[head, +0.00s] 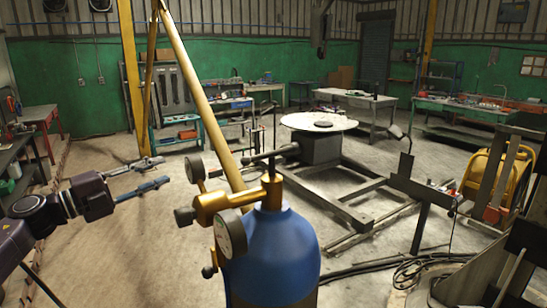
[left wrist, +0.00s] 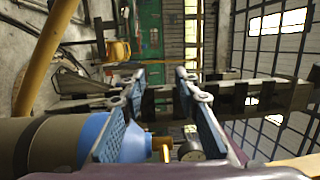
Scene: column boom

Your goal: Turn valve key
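A blue gas cylinder (head: 272,262) stands upright in the front middle of the head view. A brass valve and regulator (head: 240,200) with round gauges (head: 230,234) sits on its top. A dark T-shaped valve key (head: 270,156) stands on top of the valve, its bar roughly level. My left gripper (head: 160,172) is to the left of the valve, open and empty, its fingers pointing right. In the left wrist view the blue cylinder (left wrist: 121,139) and brass valve (left wrist: 162,147) show low, partly behind the open fingers (left wrist: 160,82). My right gripper is not visible.
A yellow slanted pole (head: 205,100) rises behind the valve. A round-topped turntable (head: 318,122) on a metal frame stands behind the cylinder. Yellow equipment (head: 497,172) and coiled hoses (head: 425,268) are at the right. Workbenches line the back. Floor left of the cylinder is clear.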

